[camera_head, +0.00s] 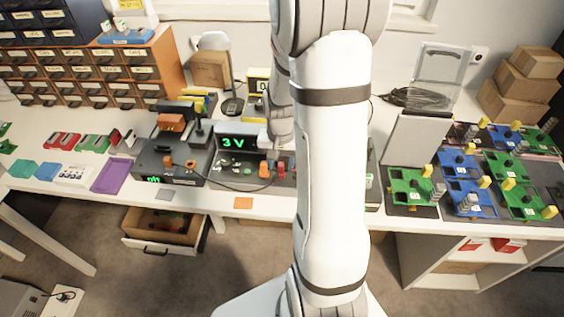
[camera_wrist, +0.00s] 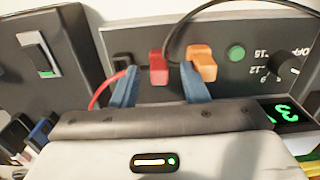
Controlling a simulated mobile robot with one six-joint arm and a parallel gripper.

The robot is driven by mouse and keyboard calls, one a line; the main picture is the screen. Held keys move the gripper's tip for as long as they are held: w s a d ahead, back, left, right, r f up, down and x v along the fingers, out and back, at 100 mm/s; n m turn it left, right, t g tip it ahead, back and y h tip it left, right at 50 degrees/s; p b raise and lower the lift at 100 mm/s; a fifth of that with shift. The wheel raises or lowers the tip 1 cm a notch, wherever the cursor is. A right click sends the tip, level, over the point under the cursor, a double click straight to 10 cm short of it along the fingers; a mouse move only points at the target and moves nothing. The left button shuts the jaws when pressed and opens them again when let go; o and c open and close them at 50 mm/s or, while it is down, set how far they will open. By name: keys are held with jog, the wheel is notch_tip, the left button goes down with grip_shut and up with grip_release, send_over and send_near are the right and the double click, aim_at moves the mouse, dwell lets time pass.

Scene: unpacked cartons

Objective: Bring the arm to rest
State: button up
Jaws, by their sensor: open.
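My arm (camera_head: 331,180) stands upright across the middle of the head view and hides part of the bench behind it. My gripper (camera_wrist: 159,72) shows in the wrist view as two blue fingers, apart, at the front panel of a dark device (camera_wrist: 225,45). A red plug (camera_wrist: 158,67) sits in the panel between the fingers, and I see nothing gripped. An orange plug (camera_wrist: 202,64) is just right of the right finger. In the head view the fingers are not clearly visible beside the device with the green "3 V" display (camera_head: 233,142).
A cable (camera_head: 225,184) runs across the devices. Drawer cabinets (camera_head: 95,75) stand at the back left. Green and blue circuit boards (camera_head: 410,184) lie on the right of the bench, with cartons (camera_head: 525,80) behind. An open drawer (camera_head: 165,226) sits below the bench.

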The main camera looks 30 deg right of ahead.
jog(key=shift+a+r+p, duration=0.1)
jog(key=shift+r+p, duration=2.3)
jog(key=shift+r, duration=1.35)
jog(key=s+a+r+n+t, duration=0.1)
jog(key=s+a+r+n, duration=0.2)
jog(key=s+a+r, duration=0.2)
jog(key=s+a+r+n+t, duration=0.2)
jog(key=s+a+r, duration=0.4)
jog(key=r, duration=0.4)
jog(key=shift+s+r+n, duration=0.4)
jog(key=shift+s+n, duration=0.4)
jog(key=shift+n, duration=0.1)
jog(key=shift+c, duration=0.5)
